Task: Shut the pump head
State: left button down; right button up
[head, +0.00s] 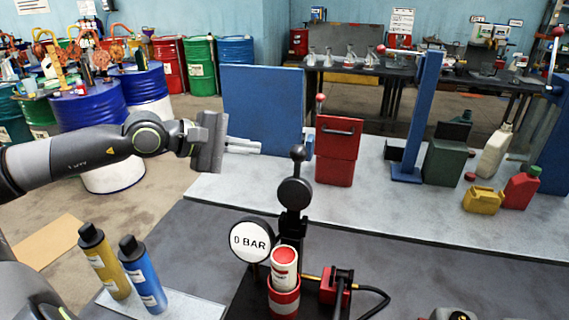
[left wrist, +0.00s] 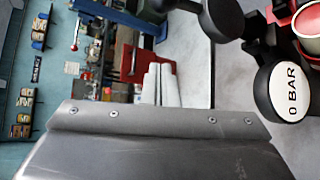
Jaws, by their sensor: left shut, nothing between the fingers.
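The black pump head (head: 295,193), a round disc with a ball knob above it, stands upright behind the red and white cartridge (head: 284,268). The cartridge's red top is uncovered. A round gauge (head: 252,240) reading 0 BAR sits left of the head. My left gripper (head: 258,147) is shut and empty, pointing right, behind and left of the pump head and apart from it. In the left wrist view the shut fingers (left wrist: 160,72) show in the middle, with the pump head (left wrist: 222,16) at upper right, partly cut off. My right gripper is not in view.
A blue panel (head: 262,105) stands close behind my left gripper. A red canister (head: 338,150) stands right of it on the grey table. Yellow (head: 105,264) and blue (head: 143,276) bottles stand at front left. A red block (head: 334,286) with a black hose sits right of the cartridge.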

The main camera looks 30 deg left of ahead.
aim_at(297, 177)
pick_arm(q)
jog(key=w+d+f+p, duration=0.1)
jog(key=w+d+p, duration=0.2)
jog(key=d+p, duration=0.3)
jog(key=shift+w+d, duration=0.15)
jog(key=shift+w, duration=0.05)
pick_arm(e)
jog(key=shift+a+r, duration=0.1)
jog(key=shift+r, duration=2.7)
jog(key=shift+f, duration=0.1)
